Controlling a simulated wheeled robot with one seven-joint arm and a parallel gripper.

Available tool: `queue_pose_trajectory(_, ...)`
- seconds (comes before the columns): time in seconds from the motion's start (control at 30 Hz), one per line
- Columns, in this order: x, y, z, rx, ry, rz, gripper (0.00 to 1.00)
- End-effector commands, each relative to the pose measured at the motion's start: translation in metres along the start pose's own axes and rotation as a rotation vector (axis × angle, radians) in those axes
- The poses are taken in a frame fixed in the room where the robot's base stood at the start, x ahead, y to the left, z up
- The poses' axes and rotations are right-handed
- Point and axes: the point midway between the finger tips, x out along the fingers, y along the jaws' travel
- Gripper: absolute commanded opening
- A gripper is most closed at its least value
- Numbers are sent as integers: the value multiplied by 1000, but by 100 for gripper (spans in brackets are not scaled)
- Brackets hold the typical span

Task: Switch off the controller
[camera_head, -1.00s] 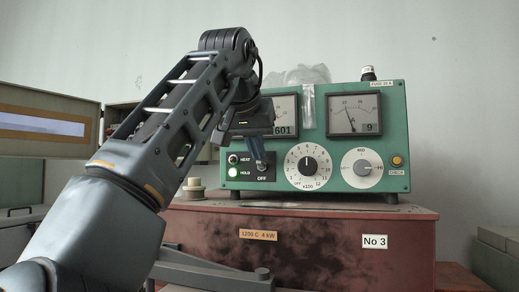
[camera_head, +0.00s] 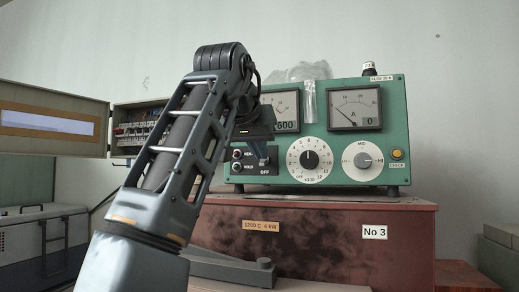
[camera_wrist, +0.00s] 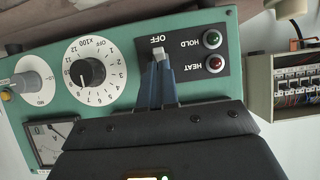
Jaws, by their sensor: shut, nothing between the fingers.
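The green controller (camera_head: 334,103) stands on a red-brown box. Its black switch panel has a pale toggle lever (camera_wrist: 159,54), which points at the OFF mark in the wrist view. The HOLD lamp (camera_wrist: 213,39) and HEAT lamp (camera_wrist: 215,63) look unlit. My gripper (camera_wrist: 160,70) is shut and empty, its blue fingertips right at the lever; I cannot tell whether they touch it. The ammeter (camera_head: 354,107) reads 0. The left meter (camera_head: 283,108) shows 600, partly hidden by my arm.
The dial (camera_head: 310,160) and the MID knob (camera_head: 363,161) are right of the switch. The red-brown box (camera_head: 320,225) lies below. An open electrical box (camera_head: 141,128) with breakers and wires hangs at left. A clear bag (camera_head: 300,71) lies on top of the controller.

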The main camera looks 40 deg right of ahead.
Motion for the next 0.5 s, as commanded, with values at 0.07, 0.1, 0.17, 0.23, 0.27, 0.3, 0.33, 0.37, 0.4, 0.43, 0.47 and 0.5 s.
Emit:
queue_pose_trajectory(0.07, -1, 0, 0, -1, 0, -1, 0)
queue_pose_trajectory(0.1, -1, 0, -1, -1, 0, -1, 0)
queue_pose_trajectory(0.17, -2, 0, -2, -1, 0, -1, 0)
queue_pose_trajectory(0.23, -4, -1, -5, -1, 0, -1, 0)
queue_pose_trajectory(0.27, -5, -1, -6, -1, 0, -1, 0)
queue_pose_trajectory(0.3, -6, -1, -8, -1, 0, -1, 0)
queue_pose_trajectory(0.33, -6, -1, -9, -1, 0, -1, 0)
queue_pose_trajectory(0.37, -7, -1, -11, -1, 0, -1, 0)
queue_pose_trajectory(0.4, -8, -1, -12, -1, 0, -1, 0)
queue_pose_trajectory(0.43, -9, -1, -13, -1, 0, -1, 0)
queue_pose_trajectory(0.47, -9, -1, -14, -1, 0, -1, 0)
queue_pose_trajectory(0.5, -10, -1, -15, -1, 0, -1, 0)
